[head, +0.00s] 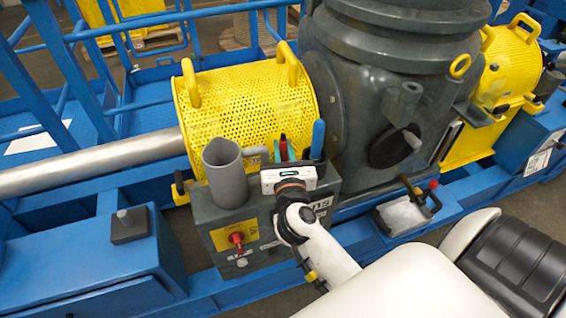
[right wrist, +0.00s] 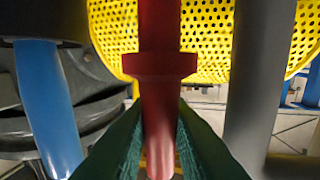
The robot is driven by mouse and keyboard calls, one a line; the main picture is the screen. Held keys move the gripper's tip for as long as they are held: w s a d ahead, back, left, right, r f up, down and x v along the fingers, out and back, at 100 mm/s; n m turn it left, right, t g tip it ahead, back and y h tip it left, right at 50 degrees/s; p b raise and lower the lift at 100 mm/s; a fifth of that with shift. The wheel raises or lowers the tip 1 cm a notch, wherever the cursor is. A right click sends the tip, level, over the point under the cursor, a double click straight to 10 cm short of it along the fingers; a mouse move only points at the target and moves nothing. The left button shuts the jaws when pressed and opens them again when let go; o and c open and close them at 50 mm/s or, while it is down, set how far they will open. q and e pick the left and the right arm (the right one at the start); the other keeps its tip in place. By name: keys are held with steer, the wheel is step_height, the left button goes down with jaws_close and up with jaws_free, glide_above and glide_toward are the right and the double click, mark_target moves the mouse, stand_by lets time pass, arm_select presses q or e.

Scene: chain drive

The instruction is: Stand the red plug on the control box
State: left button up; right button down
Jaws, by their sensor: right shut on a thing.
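The red plug (head: 283,147) shows in the head view as a thin red upright piece above the control box (head: 205,217). In the right wrist view the plug (right wrist: 160,66) is a red shaft with a wider collar, roughly upright. My right gripper (head: 284,152) is shut on it, with the green fingertips (right wrist: 160,135) on either side of the shaft below the collar. The gripper's body hides the plug's lower end in the head view, so I cannot tell whether it touches the box. My left gripper is not in view.
A grey mug (head: 226,175) stands on the box, left of the gripper. A blue rod-like thing (head: 318,138) is close on the right. Behind are a yellow perforated guard (head: 250,100) and a dark grey housing (head: 380,60). A red knob (head: 237,238) is on the box front.

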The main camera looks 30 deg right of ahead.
mark_target(283, 160)
steer(key=shift+f+b, duration=0.4)
steer(key=shift+f, duration=1.45)
steer(key=shift+f, duration=0.1)
steer(key=shift+f, duration=0.15)
steer(key=c, duration=1.6)
jaws_free()
